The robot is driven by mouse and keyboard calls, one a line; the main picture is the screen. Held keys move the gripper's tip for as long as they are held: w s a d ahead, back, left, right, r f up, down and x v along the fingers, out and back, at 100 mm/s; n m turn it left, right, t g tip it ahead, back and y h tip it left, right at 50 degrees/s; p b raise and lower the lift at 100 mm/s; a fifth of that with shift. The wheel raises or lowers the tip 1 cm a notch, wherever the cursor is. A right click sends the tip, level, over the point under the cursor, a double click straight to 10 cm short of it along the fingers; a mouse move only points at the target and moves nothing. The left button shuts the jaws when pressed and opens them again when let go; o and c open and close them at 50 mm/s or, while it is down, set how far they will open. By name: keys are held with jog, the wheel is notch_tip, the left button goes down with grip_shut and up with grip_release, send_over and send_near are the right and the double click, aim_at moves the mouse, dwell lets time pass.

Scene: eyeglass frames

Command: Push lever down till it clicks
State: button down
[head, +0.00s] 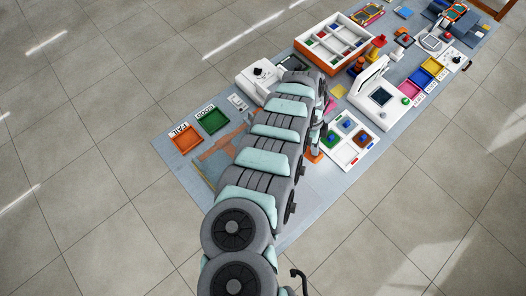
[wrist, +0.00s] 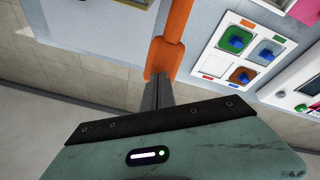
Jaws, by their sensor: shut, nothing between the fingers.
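An orange bar with a wider end, which looks like the lever (wrist: 172,28), runs down from the top of the wrist view. My gripper (wrist: 158,80) is shut and empty, with its dark fingertips at the wide near end of the bar. They overlap it in the picture; I cannot tell whether they touch. In the head view, a small orange part (head: 314,156) shows beside my arm and may be the same piece. My arm hides most of that spot and the lever's base.
A white panel (head: 370,146) with coloured squares lies right of my arm; it also shows in the wrist view (wrist: 225,66). A green tray (head: 212,122) and an orange tray (head: 186,139) lie to the left. A white box (head: 254,82) and a compartment tray (head: 300,45) stand farther back.

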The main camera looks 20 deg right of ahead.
jog(key=shift+s+f, duration=0.1)
jog(key=shift+f, duration=0.2)
jog(key=shift+b+x, duration=1.3)
jog(key=shift+x, duration=0.6)
jog(key=shift+w+b+x, duration=0.1)
jog(key=shift+b+x, duration=0.6)
jog(key=shift+x, duration=0.25)
jog(key=shift+w+b+x, duration=0.15)
jog(key=shift+b+x, duration=0.55)
jog(key=shift+x, duration=0.2)
jog(key=shift+f, duration=0.2)
jog(key=shift+r, duration=0.2)
